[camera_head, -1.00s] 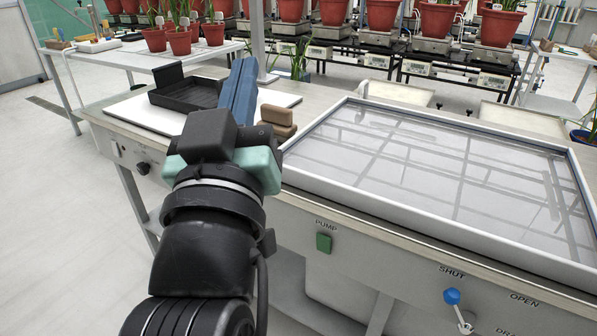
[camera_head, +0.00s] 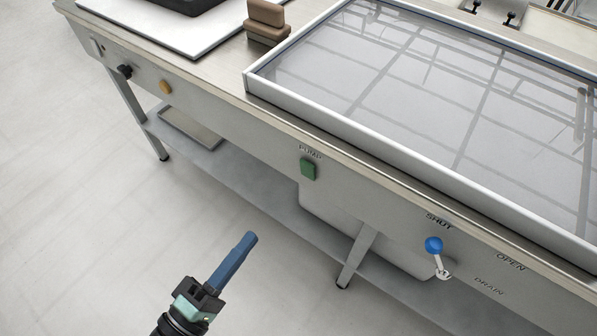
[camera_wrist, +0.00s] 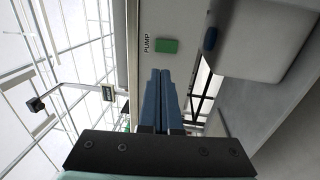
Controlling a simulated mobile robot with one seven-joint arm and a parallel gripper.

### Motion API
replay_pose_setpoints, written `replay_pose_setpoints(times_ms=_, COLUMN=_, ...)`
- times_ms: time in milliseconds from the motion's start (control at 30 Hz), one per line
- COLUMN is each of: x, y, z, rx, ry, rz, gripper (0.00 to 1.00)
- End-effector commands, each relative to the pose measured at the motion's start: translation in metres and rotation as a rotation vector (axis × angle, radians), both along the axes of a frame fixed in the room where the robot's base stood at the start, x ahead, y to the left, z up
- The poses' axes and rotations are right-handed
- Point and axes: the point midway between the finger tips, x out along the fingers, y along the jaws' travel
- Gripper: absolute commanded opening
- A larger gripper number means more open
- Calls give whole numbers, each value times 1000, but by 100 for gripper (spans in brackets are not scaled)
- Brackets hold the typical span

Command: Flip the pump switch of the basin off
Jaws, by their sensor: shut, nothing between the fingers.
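The pump switch (camera_head: 308,168) is a small green rocker on the front panel of the basin bench, under the word PUMP. My gripper (camera_head: 251,238) has blue fingers, shut with nothing between them. In the head view it is in front of the bench, below and left of the switch, and apart from it. In the wrist view the green switch (camera_wrist: 167,46) is just beyond the blue fingertips (camera_wrist: 160,72), beside the PUMP label. The basin (camera_head: 420,85) holds still, reflecting water behind a pale rim.
A blue-knobbed drain lever (camera_head: 434,245) is right of the switch, by the word SHUT. A black knob (camera_head: 125,71) and an amber button (camera_head: 166,87) are on the panel at left. A brown block (camera_head: 266,20) sits on the bench top. A lower shelf (camera_head: 235,180) runs underneath.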

Motion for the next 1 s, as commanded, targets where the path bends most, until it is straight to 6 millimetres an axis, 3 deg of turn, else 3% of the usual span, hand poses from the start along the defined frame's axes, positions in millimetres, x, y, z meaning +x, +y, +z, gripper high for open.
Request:
replay_pose_setpoints(times_ms=333, x=13, y=-10, z=1, rx=4, ry=-3, rz=-4, gripper=0)
replay_pose_setpoints(times_ms=800, x=89, y=-65, z=13, rx=5, ry=-4, rz=-4, gripper=0)
replay_pose_setpoints(times_ms=1000, x=108, y=-79, z=16, rx=5, ry=-2, rz=-2, gripper=0)
